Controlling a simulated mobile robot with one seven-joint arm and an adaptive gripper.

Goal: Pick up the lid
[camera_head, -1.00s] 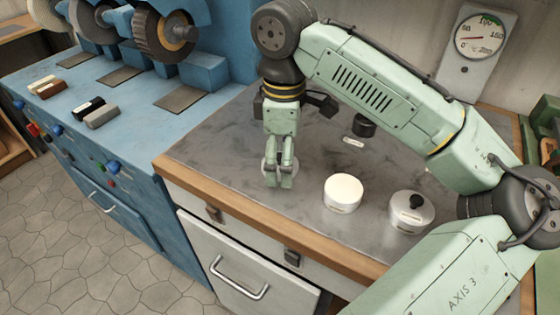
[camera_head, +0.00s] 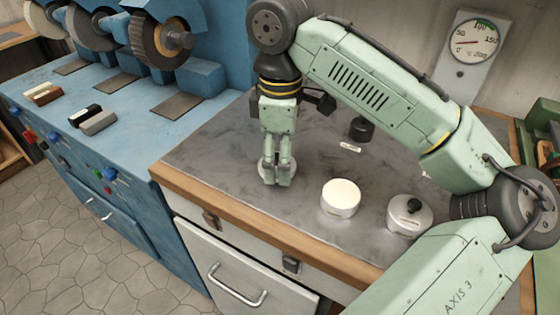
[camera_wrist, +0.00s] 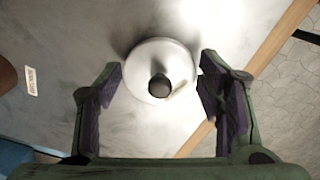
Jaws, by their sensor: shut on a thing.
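The lid (camera_wrist: 145,62) is a round, pale silver disc with a black knob (camera_wrist: 159,86) and a small pale label, seen from above in the wrist view. In the head view my gripper (camera_head: 277,182) points down over the worktop, left of the white round tin. Only a silver sliver of the lid (camera_head: 263,170) shows there behind the fingers. Whether it touches the worktop is unclear.
A white round tin (camera_head: 340,199) and a silver pot with a black knob (camera_head: 408,221) stand right of my gripper. A black round object (camera_head: 361,130) lies behind. The worktop's wooden front edge (camera_head: 250,224) is close. A blue grinder bench (camera_head: 135,125) stands left.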

